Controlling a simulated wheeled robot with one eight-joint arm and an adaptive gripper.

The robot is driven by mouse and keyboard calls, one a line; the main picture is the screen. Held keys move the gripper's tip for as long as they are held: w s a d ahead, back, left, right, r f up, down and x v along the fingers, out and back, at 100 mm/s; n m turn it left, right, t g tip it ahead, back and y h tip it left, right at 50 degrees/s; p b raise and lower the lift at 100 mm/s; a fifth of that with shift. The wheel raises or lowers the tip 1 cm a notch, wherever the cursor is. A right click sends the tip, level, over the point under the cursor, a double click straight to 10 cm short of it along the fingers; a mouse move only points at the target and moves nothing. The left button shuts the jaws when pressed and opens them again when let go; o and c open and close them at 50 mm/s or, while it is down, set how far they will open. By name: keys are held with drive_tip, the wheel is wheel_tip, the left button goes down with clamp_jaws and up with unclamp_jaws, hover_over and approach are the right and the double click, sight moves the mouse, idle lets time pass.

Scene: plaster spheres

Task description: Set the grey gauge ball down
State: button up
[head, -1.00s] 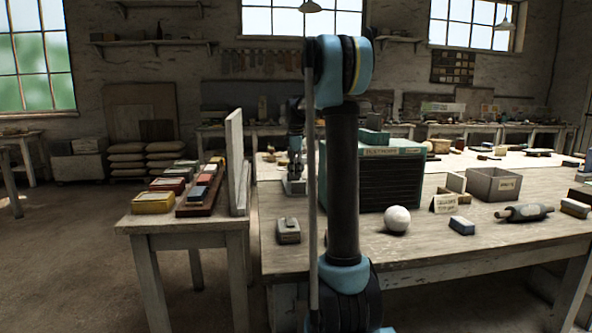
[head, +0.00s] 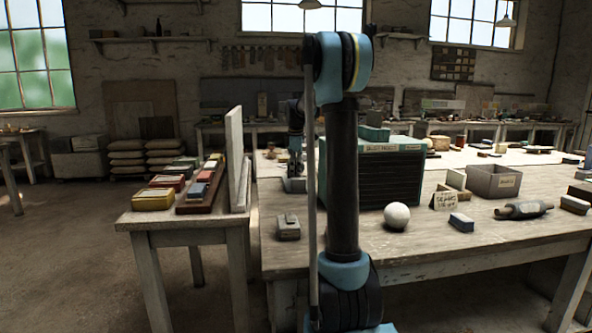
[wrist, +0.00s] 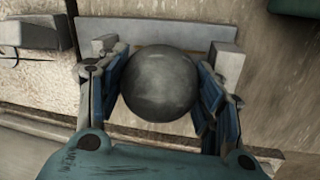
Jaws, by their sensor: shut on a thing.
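The grey gauge ball (wrist: 159,84) is dark, round and mottled, in the middle of the wrist view. My gripper (wrist: 160,90) is shut on it, with one blue-padded finger on each side. A flat grey strip (wrist: 145,28) and pale blocks show just beyond the ball in the wrist view. I cannot tell whether the ball touches anything below it.
The wooden workbench (head: 420,245) also carries a dark cabinet (head: 392,180), a white sphere (head: 397,216), a grey open box (head: 494,181), a small card and a blue block (head: 461,222). A grey block (head: 288,227) lies near the left corner. A side table (head: 140,218) holds coloured boxes.

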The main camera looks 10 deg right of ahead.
drive_tip(key=shift+f, duration=0.7)
drive_tip(key=o, duration=1.7)
drive_tip(key=shift+r, duration=0.1)
drive_tip(key=shift+r, duration=1.9)
drive_tip(key=shift+f, duration=1.4)
